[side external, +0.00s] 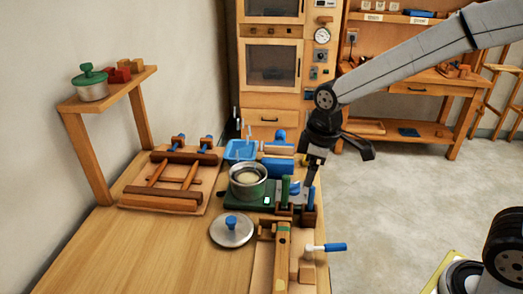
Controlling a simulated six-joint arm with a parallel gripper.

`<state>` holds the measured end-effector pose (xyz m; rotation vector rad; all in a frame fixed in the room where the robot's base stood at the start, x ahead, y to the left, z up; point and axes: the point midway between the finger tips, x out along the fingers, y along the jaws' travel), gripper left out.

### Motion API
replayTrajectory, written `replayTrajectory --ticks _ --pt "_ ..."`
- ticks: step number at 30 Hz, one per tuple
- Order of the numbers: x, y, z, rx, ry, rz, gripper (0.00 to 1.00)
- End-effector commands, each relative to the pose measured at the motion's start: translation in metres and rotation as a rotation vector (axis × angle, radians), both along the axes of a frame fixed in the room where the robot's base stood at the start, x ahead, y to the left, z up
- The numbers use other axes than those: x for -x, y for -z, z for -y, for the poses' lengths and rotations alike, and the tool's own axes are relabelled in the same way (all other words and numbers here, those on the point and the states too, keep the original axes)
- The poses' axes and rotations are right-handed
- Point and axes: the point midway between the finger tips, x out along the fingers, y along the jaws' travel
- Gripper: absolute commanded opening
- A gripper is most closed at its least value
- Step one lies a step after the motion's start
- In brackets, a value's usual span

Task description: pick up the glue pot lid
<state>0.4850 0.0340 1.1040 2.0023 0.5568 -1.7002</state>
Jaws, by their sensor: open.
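The lid (232,234), a round silver disc with a blue knob, lies flat on the wooden bench, in front of the pot. My gripper (309,186) points down to the right of the pot, above or beside the tool rack, apart from the lid and holding nothing that I can see. Its fingers are small and dark here, and their gap is hard to make out.
A rack with green and blue handles (284,190) stands near my gripper. A wooden clamp (283,250) lies right of the lid. A wooden frame (172,185) and blue tray (238,150) lie behind. A raised shelf (125,88) holds a green-lidded pot (91,88). Bench front-left is clear.

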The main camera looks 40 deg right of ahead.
Motion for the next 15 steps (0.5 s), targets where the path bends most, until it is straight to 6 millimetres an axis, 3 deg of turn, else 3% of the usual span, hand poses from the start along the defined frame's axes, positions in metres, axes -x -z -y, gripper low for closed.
replayTrajectory --ticks 6,15 --pt "-0.050 -0.001 -0.028 0.045 -0.350 -0.039 0.86" --pt "-0.106 0.005 -0.071 0.092 -0.828 -0.084 0.86"
